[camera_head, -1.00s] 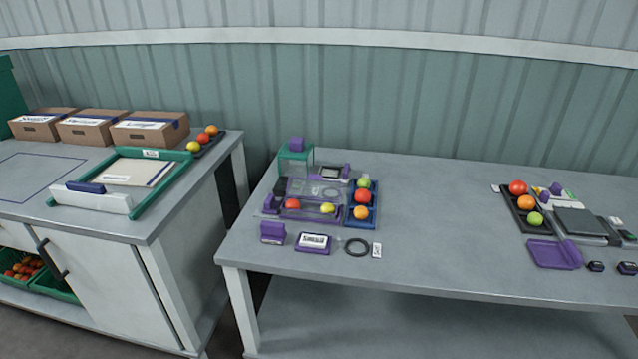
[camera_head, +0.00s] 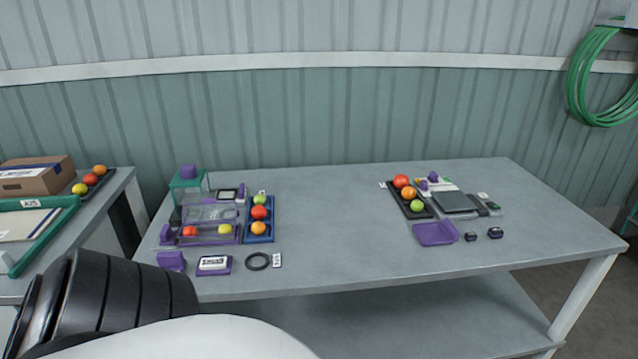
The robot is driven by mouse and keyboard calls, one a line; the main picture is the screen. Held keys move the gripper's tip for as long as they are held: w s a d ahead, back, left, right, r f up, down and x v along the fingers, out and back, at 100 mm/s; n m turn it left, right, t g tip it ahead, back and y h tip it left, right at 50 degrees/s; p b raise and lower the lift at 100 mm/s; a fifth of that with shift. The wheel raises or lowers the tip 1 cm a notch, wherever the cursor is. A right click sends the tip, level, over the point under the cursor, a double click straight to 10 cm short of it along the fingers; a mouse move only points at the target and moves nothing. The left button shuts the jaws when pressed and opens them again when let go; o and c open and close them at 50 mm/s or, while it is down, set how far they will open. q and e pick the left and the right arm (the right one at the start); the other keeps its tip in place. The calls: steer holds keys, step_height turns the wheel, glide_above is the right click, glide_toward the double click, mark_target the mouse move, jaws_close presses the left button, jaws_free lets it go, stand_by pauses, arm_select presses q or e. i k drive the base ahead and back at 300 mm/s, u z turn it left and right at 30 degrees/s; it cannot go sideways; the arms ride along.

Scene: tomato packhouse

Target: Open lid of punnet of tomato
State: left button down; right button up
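The clear punnet (camera_head: 209,236) with purple trim sits at the left of the grey table, with a red and a yellow tomato inside. A blue tray (camera_head: 259,231) of tomatoes stands just right of the punnet. A black and white part of my own arm fills the lower left, in front of the table. Neither gripper shows.
The table (camera_head: 330,240) is clear in the middle. A black tomato tray (camera_head: 415,214), a scale (camera_head: 454,202) and a purple scoop (camera_head: 435,234) stand to the right. A black ring (camera_head: 257,262) lies in front. Another bench with a carton (camera_head: 36,178) is at left.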

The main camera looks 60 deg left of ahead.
mark_target(205, 201)
steer(key=z, duration=0.95)
steer(key=k, duration=2.15)
steer(key=u, duration=1.5)
